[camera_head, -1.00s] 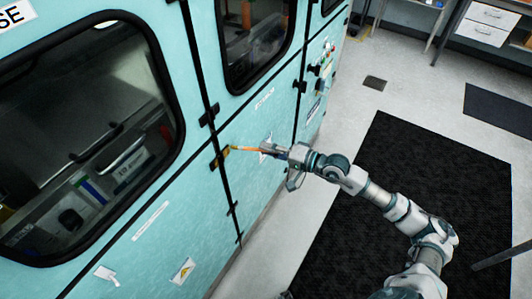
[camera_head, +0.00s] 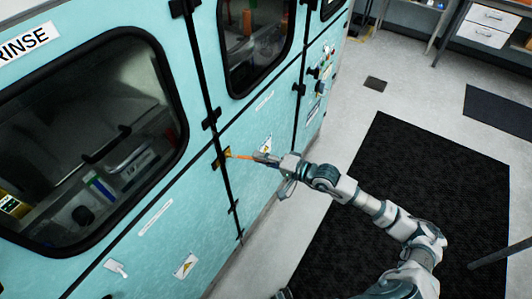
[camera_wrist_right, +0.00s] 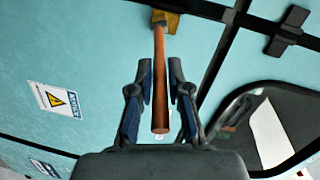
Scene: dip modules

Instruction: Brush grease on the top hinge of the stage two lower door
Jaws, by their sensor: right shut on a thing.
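My right gripper (camera_head: 258,157) is shut on the orange-brown handle of a brush (camera_head: 242,156). In the right wrist view, the brush handle (camera_wrist_right: 160,80) stands between the two fingers of the right gripper (camera_wrist_right: 161,88). The brush's yellowish head reaches the black top hinge (camera_head: 217,161) of the lower door (camera_head: 250,185). The head covers part of the hinge, and I cannot tell whether the bristles touch it. The right wrist view shows the yellowish head (camera_wrist_right: 166,21) near the picture's top edge. My left gripper is not in view.
Another black hinge (camera_head: 211,118) sits above, beside the upper windowed door (camera_head: 257,45). A large window (camera_head: 85,130) fills the left of the teal machine. A black mat (camera_head: 400,180) covers the floor on the right.

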